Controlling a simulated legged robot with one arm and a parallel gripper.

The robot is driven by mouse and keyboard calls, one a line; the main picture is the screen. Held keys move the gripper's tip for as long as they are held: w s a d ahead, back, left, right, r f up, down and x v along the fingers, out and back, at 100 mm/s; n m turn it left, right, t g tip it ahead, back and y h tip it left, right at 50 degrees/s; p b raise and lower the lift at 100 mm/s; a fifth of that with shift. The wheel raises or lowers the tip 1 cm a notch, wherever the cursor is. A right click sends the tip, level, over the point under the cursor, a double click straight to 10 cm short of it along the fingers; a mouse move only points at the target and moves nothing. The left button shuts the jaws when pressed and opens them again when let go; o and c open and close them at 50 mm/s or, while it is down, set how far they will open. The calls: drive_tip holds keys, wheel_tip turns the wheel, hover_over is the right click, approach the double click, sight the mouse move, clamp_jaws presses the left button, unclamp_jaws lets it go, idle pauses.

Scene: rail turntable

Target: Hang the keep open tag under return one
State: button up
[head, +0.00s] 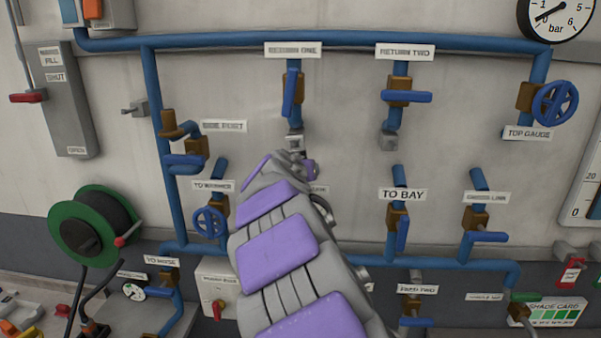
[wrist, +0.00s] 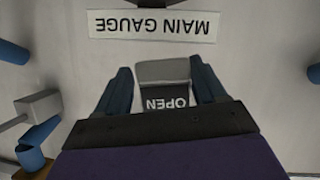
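The RETURN ONE sign (head: 293,50) is at the top middle of the head view. Below it hang a pipe with a blue lever (head: 289,92) and a small grey fitting at the pipe's lower end (head: 295,143). My gripper (wrist: 163,88) reaches up just below that fitting; in the head view my arm hides its fingers. In the wrist view its two blue fingers stand on either side of a dark tag (wrist: 170,104) reading OPEN, upside down, and appear shut on it. The rest of its text is hidden by my gripper. A grey block (wrist: 162,70) shows against the tag; I cannot tell whether it touches a hook.
The MAIN GAUGE sign (wrist: 152,25) is on the wall beyond the fingers. The RETURN TWO sign (head: 405,51) and its blue lever (head: 406,97) are to the right. Pipes and valves surround my arm. Bare wall lies between the two return pipes.

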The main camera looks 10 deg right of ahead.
drive_tip(key=o, duration=0.3)
drive_tip(key=shift+a, duration=0.1)
drive_tip(key=b+v, duration=0.2)
drive_tip(key=v, duration=1.5)
drive_tip(key=s+d+f+g+y+b, duration=0.1)
drive_tip(key=s+d+f+g+b, duration=0.3)
drive_tip(key=s+f, duration=0.7)
drive_tip(key=s+d+f+g+y+b, duration=0.1)
drive_tip(key=s+d+f+g+b, duration=0.5)
drive_tip(key=f, duration=0.9)
drive_tip(key=s+a+f+g+y+b, duration=0.1)
drive_tip(key=s+a+f, duration=0.1)
drive_tip(key=s+f, duration=0.4)
drive_tip(key=s+a+f+n+g+y+b, duration=0.1)
drive_tip(key=s+f+g, duration=0.1)
drive_tip(key=s+f, duration=0.3)
drive_tip(key=s+a+f+n+g+y+b, duration=0.1)
drive_tip(key=s+f, duration=0.5)
drive_tip(key=s, duration=0.6)
drive_tip(key=shift+s+a+f+y+b, duration=0.15)
drive_tip(key=shift+a+y+b, duration=0.1)
drive_tip(key=shift+a, duration=0.2)
drive_tip(key=shift+a+f+y+b, duration=0.15)
drive_tip(key=shift+a+b, duration=0.1)
drive_tip(key=shift+a, duration=0.15)
